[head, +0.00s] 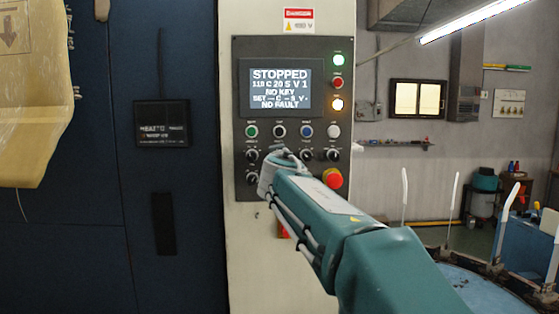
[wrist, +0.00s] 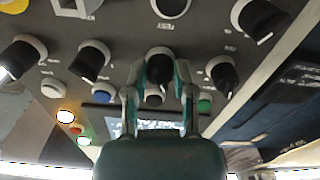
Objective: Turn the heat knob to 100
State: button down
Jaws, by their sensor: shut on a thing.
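The control panel (head: 239,80) on the white cabinet column has a lit display (head: 280,88). It reads STOPPED, then a temperature near 110 C with a blurred last digit, then NO KEY and NO FAULT. My gripper (wrist: 157,92) is shut on a dark knob (wrist: 155,99) in the panel's knob row, with a finger on each side. In the head view my arm hides that knob. Other black knobs sit beside it (wrist: 93,60) (wrist: 221,73). The knob labels are too small to read, so I cannot tell which one is heat.
A red mushroom button (head: 333,178) is close to the right of my wrist. Colored push buttons (head: 252,131) line the row above the knobs. Indicator lamps (head: 338,60) are at the panel's upper right. A dark blue cabinet wall (head: 70,260) stands to the left.

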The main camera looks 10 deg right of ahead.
jog(key=n, duration=0.5)
jog(key=shift+n, duration=0.3)
dwell(0.5)
jog(key=shift+c, duration=2.2)
grip_release()
jog(key=shift+a, duration=0.1)
jog(key=s+a, duration=0.2)
jog(key=s, duration=0.9)
jog(key=shift+s+a, duration=0.3)
jog(key=shift+f, duration=0.1)
